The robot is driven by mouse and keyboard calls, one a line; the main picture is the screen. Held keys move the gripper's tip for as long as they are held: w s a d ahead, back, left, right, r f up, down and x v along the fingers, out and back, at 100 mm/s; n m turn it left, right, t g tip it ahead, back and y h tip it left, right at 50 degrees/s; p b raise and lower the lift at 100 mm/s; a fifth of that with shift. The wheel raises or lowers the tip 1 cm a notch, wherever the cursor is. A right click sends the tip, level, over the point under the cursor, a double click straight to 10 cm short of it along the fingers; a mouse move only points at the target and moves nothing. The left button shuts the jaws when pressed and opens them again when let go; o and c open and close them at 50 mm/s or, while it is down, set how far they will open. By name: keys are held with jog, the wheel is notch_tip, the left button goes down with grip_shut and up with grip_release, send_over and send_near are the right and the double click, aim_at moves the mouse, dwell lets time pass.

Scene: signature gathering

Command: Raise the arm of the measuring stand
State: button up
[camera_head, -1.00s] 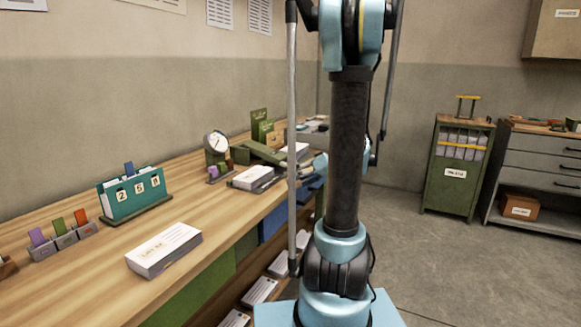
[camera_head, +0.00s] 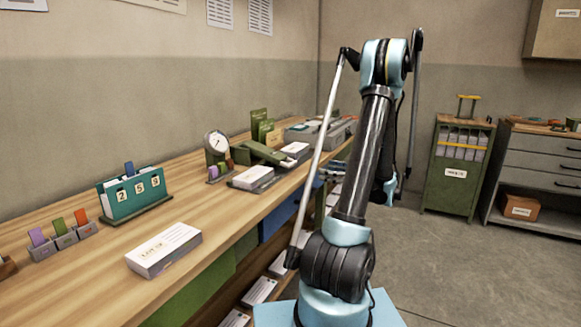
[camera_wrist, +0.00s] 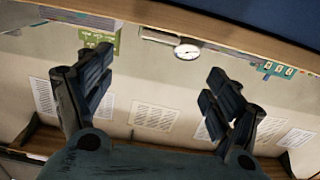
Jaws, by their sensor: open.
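The measuring stand appears to be the green unit with a round white dial (camera_head: 216,143) on the bench. A low green arm-like part (camera_head: 262,152) lies just right of the dial; whether both belong to one stand is hard to tell. The dial also shows small and inverted in the wrist view (camera_wrist: 187,50). My gripper (camera_wrist: 155,98) is open and empty, its two dark fingers spread wide and apart from the dial. In the head view my gripper is mostly hidden by my arm, near the bench's front edge.
A white stack (camera_head: 252,177) sits in front of the stand, and another white block (camera_head: 163,249) lies nearer. A teal number display (camera_head: 134,195) and coloured holders (camera_head: 62,235) stand to the left. The floor (camera_head: 440,255) on the right is clear.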

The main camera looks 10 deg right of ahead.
aim_at(294, 164)
jog(key=x, duration=1.7)
jog(key=shift+w, duration=0.1)
jog(key=c, duration=1.5)
